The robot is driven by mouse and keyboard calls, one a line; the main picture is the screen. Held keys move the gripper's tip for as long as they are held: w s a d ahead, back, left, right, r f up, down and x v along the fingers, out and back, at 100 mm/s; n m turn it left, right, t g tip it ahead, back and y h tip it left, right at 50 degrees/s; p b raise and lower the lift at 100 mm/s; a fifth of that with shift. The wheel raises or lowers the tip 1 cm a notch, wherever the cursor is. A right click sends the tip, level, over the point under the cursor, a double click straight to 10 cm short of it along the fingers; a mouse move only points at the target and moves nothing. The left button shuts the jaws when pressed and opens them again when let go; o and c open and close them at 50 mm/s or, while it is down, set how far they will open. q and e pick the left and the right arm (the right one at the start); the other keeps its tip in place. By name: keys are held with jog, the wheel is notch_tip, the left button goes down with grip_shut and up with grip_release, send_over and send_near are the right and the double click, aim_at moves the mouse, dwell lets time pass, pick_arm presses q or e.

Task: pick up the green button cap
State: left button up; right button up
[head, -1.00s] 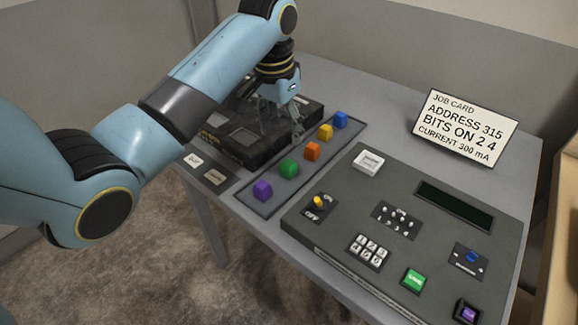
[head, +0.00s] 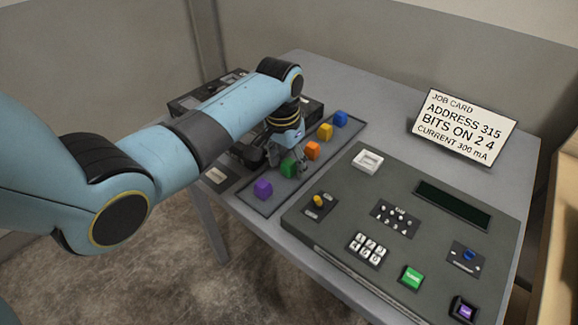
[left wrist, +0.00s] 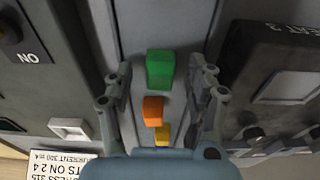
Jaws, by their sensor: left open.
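The green button cap (head: 289,168) stands on the grey strip tray (head: 252,206), between a purple cap and an orange cap. My left gripper (head: 288,160) is directly over this part of the tray and partly hides the green cap. In the left wrist view the green cap (left wrist: 160,69) lies ahead of and between the two open fingers of my left gripper (left wrist: 160,85). The fingers are apart from it, with nothing held. My right gripper is in neither view.
Purple (head: 263,188), orange (head: 312,150), yellow (head: 325,131) and blue (head: 340,119) caps share the tray. The console (head: 340,215) stands to the right, with a green button (head: 412,277) on it. A black device (head: 248,152) lies left of the tray. A job card (head: 464,127) stands behind.

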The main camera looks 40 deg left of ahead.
pick_arm(q)
jog(key=c, duration=1.1)
